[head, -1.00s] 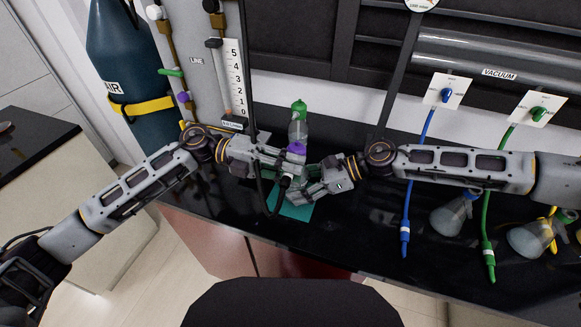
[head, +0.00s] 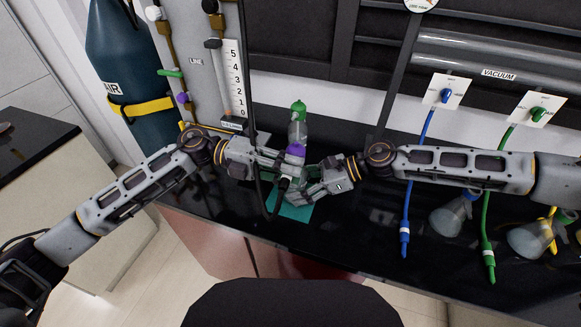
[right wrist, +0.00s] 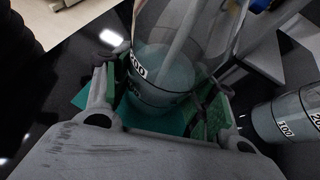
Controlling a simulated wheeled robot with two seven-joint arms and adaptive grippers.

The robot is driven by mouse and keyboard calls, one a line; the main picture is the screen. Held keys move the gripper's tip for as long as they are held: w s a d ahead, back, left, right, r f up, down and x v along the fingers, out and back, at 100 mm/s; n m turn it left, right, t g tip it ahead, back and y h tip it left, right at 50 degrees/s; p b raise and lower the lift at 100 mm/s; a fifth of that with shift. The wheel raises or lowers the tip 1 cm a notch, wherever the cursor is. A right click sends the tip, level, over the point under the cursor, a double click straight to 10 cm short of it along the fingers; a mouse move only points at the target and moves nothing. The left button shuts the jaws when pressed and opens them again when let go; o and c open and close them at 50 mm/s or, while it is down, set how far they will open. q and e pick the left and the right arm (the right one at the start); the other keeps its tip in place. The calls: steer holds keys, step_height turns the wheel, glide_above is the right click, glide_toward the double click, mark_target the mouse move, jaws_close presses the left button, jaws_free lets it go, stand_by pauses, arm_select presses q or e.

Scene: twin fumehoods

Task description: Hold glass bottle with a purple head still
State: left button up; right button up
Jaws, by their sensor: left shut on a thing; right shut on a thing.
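The glass bottle with the purple head (head: 295,150) stands upright over the teal mat (head: 297,212), partly hidden by my grippers. My right gripper (head: 301,193) comes from the right and is shut around its lower body. In the right wrist view the green-padded fingers flank the clear bottle (right wrist: 165,75), which holds some liquid. My left gripper (head: 284,170) is at the bottle's left, just below the purple head.
A green-headed bottle (head: 298,112) stands close behind; a marked bottle (right wrist: 290,118) shows at the right in the wrist view. Blue (head: 407,205) and green (head: 487,225) hoses hang at the right near flasks (head: 450,218). The front counter between is mostly clear.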

arm_select(q)
steer(key=shift+s, duration=0.2)
steer(key=shift+w, duration=0.5)
stand_by(1.7)
steer(key=shift+s, duration=0.4)
steer(key=shift+s, duration=0.3)
steer(key=shift+r, duration=0.15)
stand_by(1.6)
steer(key=shift+w+d, duration=0.1)
steer(key=shift+w, duration=0.45)
stand_by(0.8)
steer(key=shift+s+d+r, duration=0.1)
steer(key=shift+r, duration=0.05)
stand_by(1.7)
